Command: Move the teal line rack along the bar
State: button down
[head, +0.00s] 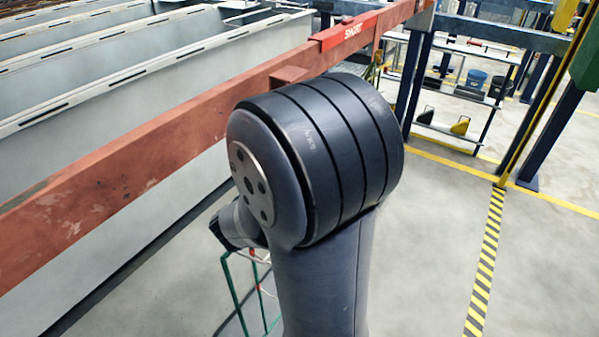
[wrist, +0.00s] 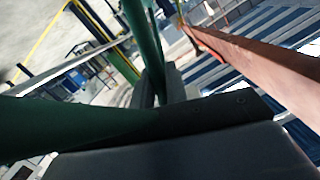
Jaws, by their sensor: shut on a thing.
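The teal line rack shows as a green frame (head: 234,290) below the bar, left of my arm in the head view. My arm hides its upper part. In the wrist view a green upright of the rack (wrist: 146,42) crosses the top middle, and a dark green member fills the lower left. My gripper (wrist: 172,92) is shut on the rack; the contact itself is dark and partly hidden. The rust-red bar (head: 110,165) runs diagonally across the head view, and it also shows at the right of the wrist view (wrist: 250,57). How the rack meets the bar is hidden.
Long pale tanks (head: 130,75) lie left of the bar. Open floor (head: 430,240) lies to the right, with a yellow-black stripe (head: 487,260). Blue posts and a shelf (head: 455,85) stand behind.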

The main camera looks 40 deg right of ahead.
jog(key=w+a+p, duration=0.1)
jog(key=w+a, duration=0.1)
jog(key=w, duration=0.4)
jog(key=w+a+p, duration=0.2)
jog(key=w, duration=0.4)
jog(key=shift+w+a+r, duration=0.25)
dwell(2.3)
jog(key=shift+f, duration=0.2)
dwell(0.9)
jog(key=shift+f+b, duration=0.95)
jog(key=shift+f, duration=0.35)
